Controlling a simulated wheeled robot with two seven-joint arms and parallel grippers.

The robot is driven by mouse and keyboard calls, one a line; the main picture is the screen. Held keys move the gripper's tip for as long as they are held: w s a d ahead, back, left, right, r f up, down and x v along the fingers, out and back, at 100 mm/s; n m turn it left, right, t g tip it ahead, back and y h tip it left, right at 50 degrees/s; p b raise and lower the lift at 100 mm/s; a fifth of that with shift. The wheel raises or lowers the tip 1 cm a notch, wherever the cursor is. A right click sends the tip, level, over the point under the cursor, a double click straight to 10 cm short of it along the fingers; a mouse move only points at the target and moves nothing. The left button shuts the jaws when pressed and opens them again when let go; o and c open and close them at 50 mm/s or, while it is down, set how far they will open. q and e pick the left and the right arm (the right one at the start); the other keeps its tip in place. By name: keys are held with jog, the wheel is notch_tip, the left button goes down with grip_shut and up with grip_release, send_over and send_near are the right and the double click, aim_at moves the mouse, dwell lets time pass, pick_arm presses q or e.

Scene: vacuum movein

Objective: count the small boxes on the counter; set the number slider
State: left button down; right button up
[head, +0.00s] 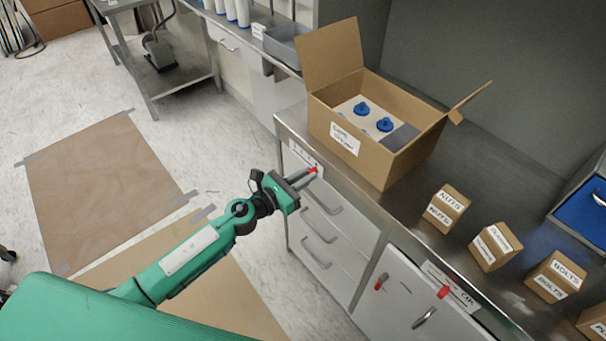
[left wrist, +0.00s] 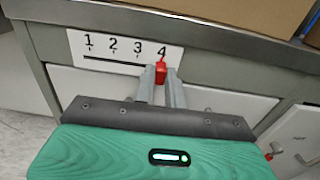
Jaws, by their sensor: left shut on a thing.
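Small labelled boxes stand in a row on the counter (head: 420,222) in the head view: a NUTS box (head: 447,208), a second box (head: 495,246), a BOLTS box (head: 556,276), and one cut off at the right edge (head: 594,322). The number slider's plate (left wrist: 100,47) on the counter front reads 1, 2, 3, 4 in the left wrist view. Its red knob (left wrist: 161,72) is just under the 4. My left gripper (left wrist: 160,80) is shut on this knob; it also shows in the head view (head: 308,175). My right gripper is in neither view.
A large open carton (head: 378,155) with blue-topped items stands on the counter. A steel side table (head: 185,92) stands at the back left.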

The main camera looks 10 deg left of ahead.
pick_arm(q)
jog(key=c, duration=1.4)
grip_release()
jog(key=shift+s+d, duration=0.15)
jog(key=shift+d, duration=0.05)
jog(key=shift+c, duration=0.2)
jog(key=b+v, duration=0.4)
jog(key=v, duration=0.9)
jog(key=shift+s+a, duration=0.25)
jog(key=shift+s, duration=0.05)
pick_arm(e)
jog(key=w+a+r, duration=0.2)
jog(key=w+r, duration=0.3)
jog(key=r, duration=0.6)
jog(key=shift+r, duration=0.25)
pick_arm(q)
jog(key=shift+f, duration=0.1)
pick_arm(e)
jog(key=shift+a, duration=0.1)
